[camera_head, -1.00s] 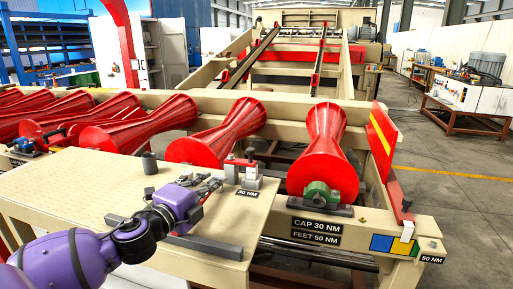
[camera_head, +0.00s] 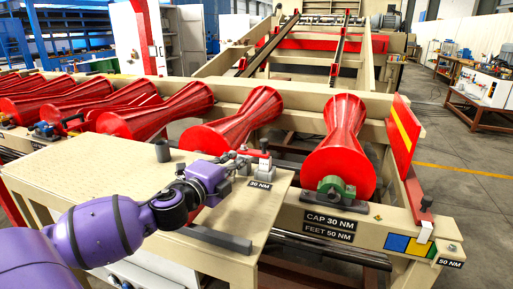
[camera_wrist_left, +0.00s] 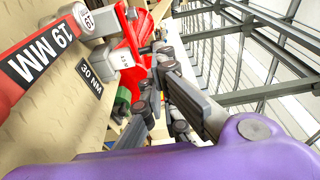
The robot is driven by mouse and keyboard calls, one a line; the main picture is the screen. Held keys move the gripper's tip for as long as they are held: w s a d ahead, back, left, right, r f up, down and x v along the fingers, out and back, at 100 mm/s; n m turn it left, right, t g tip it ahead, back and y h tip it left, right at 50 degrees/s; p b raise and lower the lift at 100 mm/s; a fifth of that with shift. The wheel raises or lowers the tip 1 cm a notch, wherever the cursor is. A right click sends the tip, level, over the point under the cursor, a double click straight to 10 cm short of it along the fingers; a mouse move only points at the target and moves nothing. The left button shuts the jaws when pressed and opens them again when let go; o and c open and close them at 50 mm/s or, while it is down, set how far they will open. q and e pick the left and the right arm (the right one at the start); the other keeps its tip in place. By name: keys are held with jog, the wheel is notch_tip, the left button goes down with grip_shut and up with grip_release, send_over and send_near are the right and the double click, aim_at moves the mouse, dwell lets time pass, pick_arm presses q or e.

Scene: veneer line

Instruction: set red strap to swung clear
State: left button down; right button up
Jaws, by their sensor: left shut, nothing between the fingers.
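The clamp fixture (camera_head: 265,167) with the red strap stands near the right end of the cream table, by a 30 NM label. In the head view my left gripper (camera_head: 234,160) is at its left side and hides most of the strap, so the strap's angle cannot be read. In the left wrist view my left gripper (camera_wrist_left: 160,55) is shut with nothing in it. Contact is not clear. My right gripper is out of view.
The cream table (camera_head: 80,175) is mostly bare, with a dark cup (camera_head: 162,151) and a grey bar (camera_head: 213,238) on it. Red waisted rollers (camera_head: 340,150) stand behind and to the right. A red plate (camera_head: 403,135) rises at the frame's right end.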

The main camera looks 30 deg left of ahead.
aim_at(262, 142)
pick_arm(q)
jog(key=w, duration=0.8)
jog(key=shift+w+a, duration=0.15)
jog(key=shift+w, duration=0.95)
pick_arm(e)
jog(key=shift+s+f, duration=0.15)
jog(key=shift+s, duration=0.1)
